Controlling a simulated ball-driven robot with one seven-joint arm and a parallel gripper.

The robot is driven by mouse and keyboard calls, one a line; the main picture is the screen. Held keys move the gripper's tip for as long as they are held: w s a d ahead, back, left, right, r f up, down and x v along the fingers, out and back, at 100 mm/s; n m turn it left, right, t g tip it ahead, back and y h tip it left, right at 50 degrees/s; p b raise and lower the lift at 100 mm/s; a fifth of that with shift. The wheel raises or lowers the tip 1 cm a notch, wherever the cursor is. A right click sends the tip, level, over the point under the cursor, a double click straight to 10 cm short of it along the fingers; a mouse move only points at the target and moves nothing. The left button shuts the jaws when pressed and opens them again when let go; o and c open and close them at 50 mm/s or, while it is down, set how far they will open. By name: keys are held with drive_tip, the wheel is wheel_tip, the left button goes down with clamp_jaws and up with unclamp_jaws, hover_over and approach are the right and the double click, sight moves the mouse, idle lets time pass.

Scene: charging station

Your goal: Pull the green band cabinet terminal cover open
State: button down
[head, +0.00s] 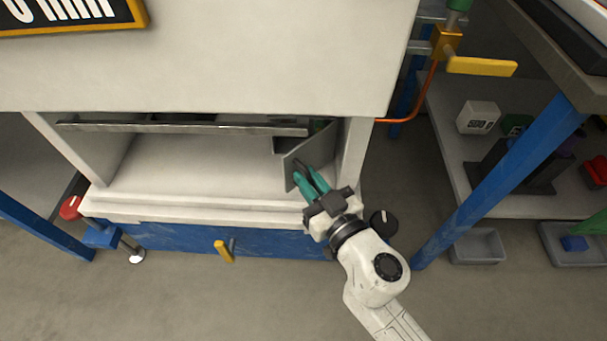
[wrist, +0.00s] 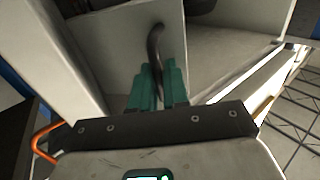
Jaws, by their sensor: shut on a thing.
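The terminal cover (head: 298,160) is a grey hinged panel at the right inside end of the open white cabinet (head: 200,165). In the head view it stands swung out at an angle from the right wall. A sliver of green shows behind its top edge. The cover (wrist: 122,32) also shows in the wrist view, with a dark curved handle (wrist: 154,45) on its face. My gripper (head: 303,172) has teal fingers and is shut on this handle. The wrist view shows the fingertips (wrist: 157,75) around the handle's lower end. What lies behind the cover is mostly hidden.
A metal rail (head: 190,127) crosses the cabinet opening. A black knob (head: 383,222) is close beside my wrist. A yellow lever (head: 224,251) sticks out of the blue base beam, and a red knob (head: 71,207) is at left. A blue post (head: 500,180) stands at right.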

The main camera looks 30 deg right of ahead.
drive_tip(key=s+d+n+g+y+p, duration=0.1)
drive_tip(key=s+d+n+y+p, duration=0.4)
drive_tip(key=p, duration=0.8)
drive_tip(key=shift+s+d+g+y+p, duration=0.35)
drive_tip(key=shift+s+d+y, duration=0.2)
drive_tip(key=shift+d+y, duration=1.1)
drive_tip(key=shift+d+f, duration=0.1)
drive_tip(key=shift+d, duration=0.05)
drive_tip(key=c, duration=1.4)
unclamp_jaws()
drive_tip(key=shift+o, duration=0.3)
